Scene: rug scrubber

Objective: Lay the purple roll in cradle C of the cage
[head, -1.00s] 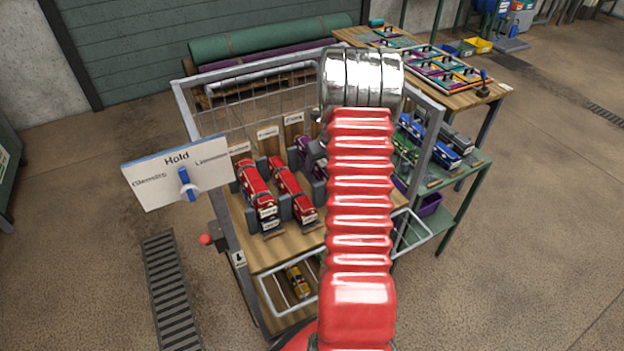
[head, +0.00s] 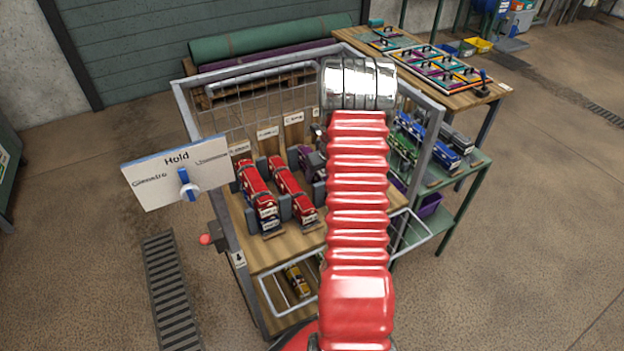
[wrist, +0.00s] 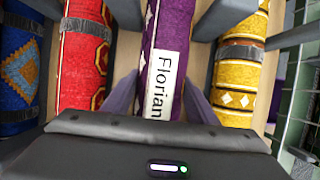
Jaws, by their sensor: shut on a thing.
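The purple roll (wrist: 166,50) carries a white label reading "Florian" in the wrist view. My gripper (wrist: 161,80) is shut on it, one finger on each side. The roll lies between a red roll on its left and a yellow roll on its right. In the head view only a bit of the purple roll (head: 312,164) shows beside my red arm, right of two red rolls in the cage (head: 230,225). My arm hides the gripper there. The cradle letters are too small to read, and I cannot tell whether the roll rests on its cradle.
Grey cradle dividers stand between the red roll (wrist: 82,60), the yellow roll (wrist: 240,75) and a blue roll (wrist: 18,70). A "Hold" sign with a blue knob (head: 184,180) is at the cage's left front. A green shelf (head: 470,172) with more rolls stands at the right.

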